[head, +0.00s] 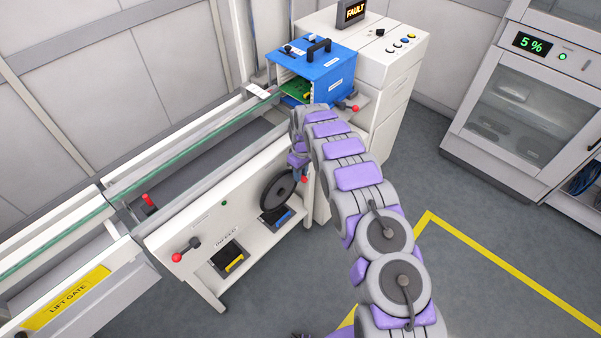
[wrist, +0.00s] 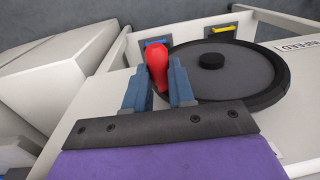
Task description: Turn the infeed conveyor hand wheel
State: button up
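The infeed hand wheel (head: 279,190) is a dark disc on the front of the white conveyor panel. In the wrist view the wheel (wrist: 225,72) fills the upper right, with a round black hub. Its red handle (wrist: 157,62) stands at the wheel's left edge, between the blue-grey fingers of my gripper (wrist: 159,88). The fingers lie close against the handle on both sides and look shut on it. In the head view my gripper (head: 299,162) is at the wheel's right side, and the red handle tip (head: 304,179) shows just below it.
A red-knobbed lever (head: 185,250) stands left of the wheel, near a yellow-handled recess (head: 232,262). A blue box (head: 325,70) sits behind my arm, beside a white cabinet (head: 395,68) with a FAULT display (head: 354,11). Open floor lies right.

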grip_shut()
dwell(0.3)
jog(key=w+f, duration=0.1)
jog(key=w+d+f+p, duration=0.1)
jog(key=f, duration=0.1)
jog(key=shift+d+f+p, duration=0.15)
jog(key=shift+p, duration=0.15)
jog(key=shift+o, duration=0.3)
grip_release()
jog(key=shift+d, duration=0.1)
jog(key=o, duration=0.4)
jog(key=shift+w+d+f, duration=0.1)
jog(key=shift+w, duration=0.05)
jog(key=shift+o, duration=0.2)
